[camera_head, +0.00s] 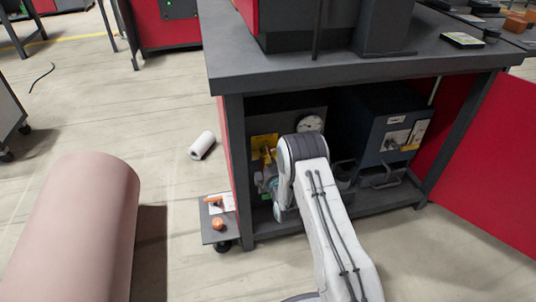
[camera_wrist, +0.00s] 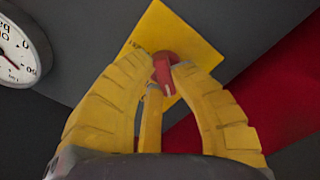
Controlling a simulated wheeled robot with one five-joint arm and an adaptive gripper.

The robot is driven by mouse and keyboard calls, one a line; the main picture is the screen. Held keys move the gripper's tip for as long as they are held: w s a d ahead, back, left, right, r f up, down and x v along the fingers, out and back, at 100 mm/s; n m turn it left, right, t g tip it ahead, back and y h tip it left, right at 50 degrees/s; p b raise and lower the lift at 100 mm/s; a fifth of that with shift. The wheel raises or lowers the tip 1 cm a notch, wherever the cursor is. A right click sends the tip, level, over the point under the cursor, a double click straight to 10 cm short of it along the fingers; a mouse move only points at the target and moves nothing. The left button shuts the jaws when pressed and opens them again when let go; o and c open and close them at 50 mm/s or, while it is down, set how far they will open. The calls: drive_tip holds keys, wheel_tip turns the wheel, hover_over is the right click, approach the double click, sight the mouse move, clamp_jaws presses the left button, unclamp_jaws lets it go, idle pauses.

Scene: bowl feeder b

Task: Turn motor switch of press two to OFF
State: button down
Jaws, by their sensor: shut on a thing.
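The red rotary switch (camera_wrist: 167,76) sits on a yellow plate (camera_wrist: 200,52) on a dark panel in the wrist view. My gripper (camera_wrist: 164,62) has its yellow fingers closed around the switch, with a third finger below. A white pointer mark shows on the switch, but I cannot read its setting. In the head view, the yellow plate (camera_head: 262,141) is on the panel inside the open cabinet under the dark bench. My arm reaches into the cabinet there and hides the switch.
A round gauge (camera_head: 309,124) is right of the plate. A blue-grey box (camera_head: 372,128) stands further right in the cabinet. The red door (camera_head: 492,165) hangs open at right. A pink cylinder (camera_head: 72,232) lies at left.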

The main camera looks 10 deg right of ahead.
drive_tip(key=shift+a+n, duration=0.15)
drive_tip(key=shift+n, duration=1.7)
drive_tip(key=shift+a+n, duration=0.1)
drive_tip(key=shift+n, duration=1.75)
drive_tip(key=c, duration=1.1)
unclamp_jaws()
drive_tip(key=shift+o, duration=0.2)
drive_tip(key=s, duration=1.2)
